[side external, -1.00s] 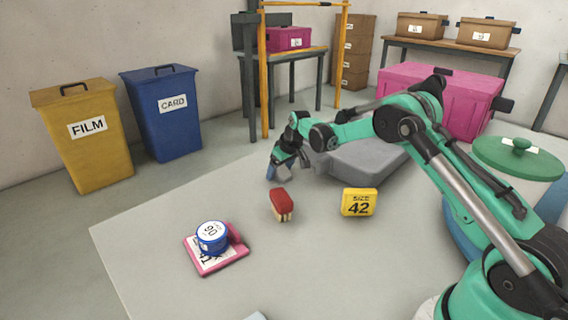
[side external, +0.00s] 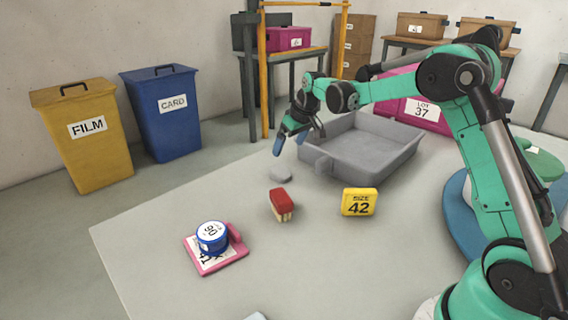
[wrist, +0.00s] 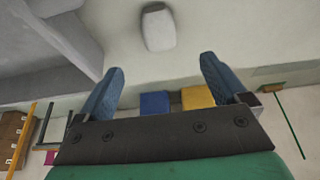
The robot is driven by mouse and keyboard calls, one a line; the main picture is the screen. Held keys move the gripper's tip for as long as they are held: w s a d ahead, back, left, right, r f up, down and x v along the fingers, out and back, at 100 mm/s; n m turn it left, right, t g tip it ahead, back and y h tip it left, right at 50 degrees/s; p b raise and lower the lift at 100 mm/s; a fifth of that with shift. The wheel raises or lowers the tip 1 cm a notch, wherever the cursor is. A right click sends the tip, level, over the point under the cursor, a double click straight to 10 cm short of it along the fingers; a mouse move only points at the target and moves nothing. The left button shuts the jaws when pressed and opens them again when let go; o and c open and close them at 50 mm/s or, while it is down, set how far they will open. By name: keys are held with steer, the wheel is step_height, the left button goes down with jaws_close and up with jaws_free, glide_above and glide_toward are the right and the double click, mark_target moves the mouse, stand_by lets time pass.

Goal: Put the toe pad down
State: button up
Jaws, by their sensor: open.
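The toe pad looks to be the small light grey rounded piece (side external: 280,173) lying on the table, left of the grey tray. In the wrist view the toe pad (wrist: 159,27) lies beyond the fingertips, apart from them. My gripper (side external: 291,142) is above and slightly behind the pad in the side view. Its two blue fingers are spread wide with nothing between them, as the wrist view also shows at my gripper (wrist: 158,70).
The grey tray (side external: 395,168) stands right of the pad.

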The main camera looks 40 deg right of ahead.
steer(key=s+a+r+t, duration=0.1)
steer(key=s+a+r, duration=0.7)
steer(key=s, duration=0.2)
steer(key=s+a+f+t, duration=0.1)
steer(key=s+a, duration=0.2)
steer(key=s, duration=0.2)
steer(key=s+a+f, duration=0.2)
steer(key=s+a, duration=0.1)
steer(key=s, duration=0.2)
steer(key=shift+f+t, duration=0.25)
steer(key=shift+t, duration=0.15)
steer(key=shift+s, duration=0.1)
